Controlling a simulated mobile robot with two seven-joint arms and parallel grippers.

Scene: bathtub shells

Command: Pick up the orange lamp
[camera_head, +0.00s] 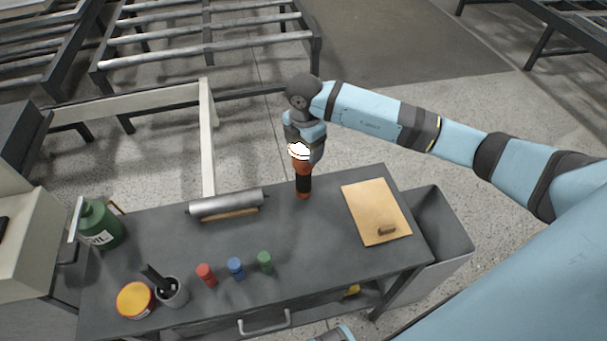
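The orange lamp (303,185) stands upright near the back edge of the dark workbench (320,230). It has a black grip, orange parts and a bright white glowing top. My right arm comes in from the right, and its gripper (308,152) points down at the lamp's upper part. The gripper overlaps the lamp's head in the picture. Its fingers are not clear, so I cannot tell whether they touch or close on the lamp. My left gripper is not in view.
A metal roller (226,203) lies left of the lamp, and a tan board (376,211) lies to its right. Red (206,274), blue (235,268) and green (265,261) small items stand in front. A green can (100,224) stands at far left. A grey bin (438,225) adjoins the right end.

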